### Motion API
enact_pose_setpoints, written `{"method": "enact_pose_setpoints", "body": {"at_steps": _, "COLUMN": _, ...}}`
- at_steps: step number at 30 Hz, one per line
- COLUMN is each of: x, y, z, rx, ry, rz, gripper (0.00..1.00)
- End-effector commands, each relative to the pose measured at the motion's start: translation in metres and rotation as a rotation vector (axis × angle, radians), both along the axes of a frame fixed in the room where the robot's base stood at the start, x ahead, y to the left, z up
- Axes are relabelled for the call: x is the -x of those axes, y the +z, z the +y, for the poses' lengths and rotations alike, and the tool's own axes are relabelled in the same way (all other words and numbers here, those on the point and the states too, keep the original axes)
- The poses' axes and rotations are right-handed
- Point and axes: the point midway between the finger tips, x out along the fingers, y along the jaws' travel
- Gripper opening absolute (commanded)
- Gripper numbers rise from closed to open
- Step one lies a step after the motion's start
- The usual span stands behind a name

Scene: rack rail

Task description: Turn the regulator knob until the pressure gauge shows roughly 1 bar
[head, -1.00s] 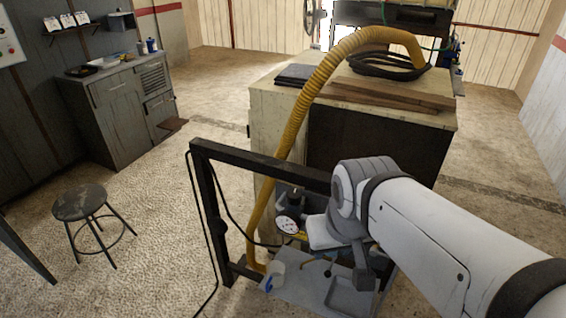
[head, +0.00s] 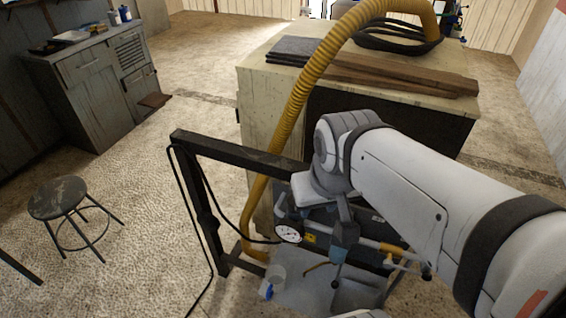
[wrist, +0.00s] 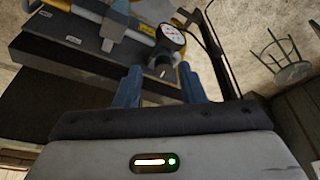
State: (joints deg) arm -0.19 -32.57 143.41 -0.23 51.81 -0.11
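The pressure gauge (head: 289,234), with a white round face and dark rim, faces the head camera left of my wrist. It also shows in the wrist view (wrist: 172,35) at top centre; its needle is too small to read. A dark part, perhaps the regulator knob (wrist: 162,69), shows just below the gauge, between and beyond my fingertips. My gripper (wrist: 158,70) has two blue fingers apart with a clear gap, and nothing is visibly gripped. In the head view my arm hides much of the fittings.
A dark upright frame (head: 203,205) with hanging cables stands left of the gauge. A yellow hose (head: 290,115) runs down behind it. A bench (head: 262,90) bearing planks stands behind. A stool (head: 58,198) stands on open floor at left.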

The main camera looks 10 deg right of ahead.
Motion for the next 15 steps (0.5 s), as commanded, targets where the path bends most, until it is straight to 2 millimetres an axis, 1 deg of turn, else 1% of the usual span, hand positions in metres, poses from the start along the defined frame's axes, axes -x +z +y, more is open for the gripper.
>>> {"method": "enact_pose_setpoints", "body": {"at_steps": 2, "x": 0.000, "y": 0.000, "z": 0.000, "rx": 0.000, "ry": 0.000, "rz": 0.000, "gripper": 0.36}}
{"method": "enact_pose_setpoints", "body": {"at_steps": 5, "x": -0.001, "y": -0.001, "z": 0.000, "rx": -0.003, "ry": -0.010, "rz": 0.003, "gripper": 0.44}}
{"method": "enact_pose_setpoints", "body": {"at_steps": 7, "x": -0.006, "y": -0.003, "z": 0.000, "rx": -0.015, "ry": -0.049, "rz": 0.014, "gripper": 0.49}}
{"method": "enact_pose_setpoints", "body": {"at_steps": 8, "x": -0.010, "y": -0.004, "z": -0.003, "rx": -0.024, "ry": -0.066, "rz": 0.023, "gripper": 0.52}}
{"method": "enact_pose_setpoints", "body": {"at_steps": 11, "x": -0.028, "y": -0.011, "z": -0.006, "rx": -0.066, "ry": -0.218, "rz": 0.065, "gripper": 0.60}}
{"method": "enact_pose_setpoints", "body": {"at_steps": 12, "x": -0.038, "y": -0.015, "z": -0.006, "rx": -0.085, "ry": -0.303, "rz": 0.086, "gripper": 0.63}}
{"method": "enact_pose_setpoints", "body": {"at_steps": 15, "x": -0.065, "y": -0.026, "z": -0.006, "rx": -0.129, "ry": -0.535, "rz": 0.142, "gripper": 0.63}}
